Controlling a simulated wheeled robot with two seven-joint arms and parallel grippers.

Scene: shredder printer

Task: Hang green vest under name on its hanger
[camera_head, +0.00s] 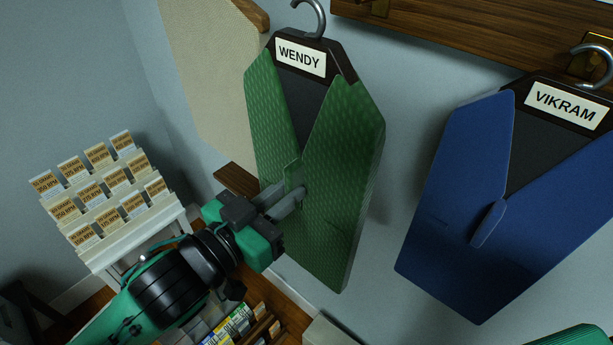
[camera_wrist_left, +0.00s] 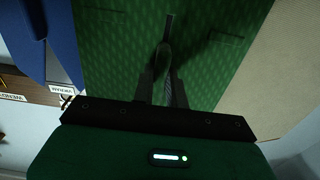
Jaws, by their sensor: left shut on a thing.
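The green vest (camera_head: 345,165) is on a dark hanger with a white WENDY name label (camera_head: 300,57) and a grey hook (camera_head: 312,15) on top. The vest hangs tilted in the middle of the head view. My left gripper (camera_head: 295,195) is shut on the raised green tab at the vest's front. In the left wrist view, the fingers close on this tab with the green vest (camera_wrist_left: 120,60) filling the background. Whether the grey hook rests on a peg cannot be told. My right gripper is not in view.
A blue vest (camera_head: 450,210) labelled VIKRAM hangs at right below a wooden rail (camera_head: 470,35) with brass plates. A beige panel (camera_head: 205,70) is behind, at left. A white tiered card stand (camera_head: 110,215) stands at lower left. Colourful items (camera_head: 235,325) lie low at the bottom.

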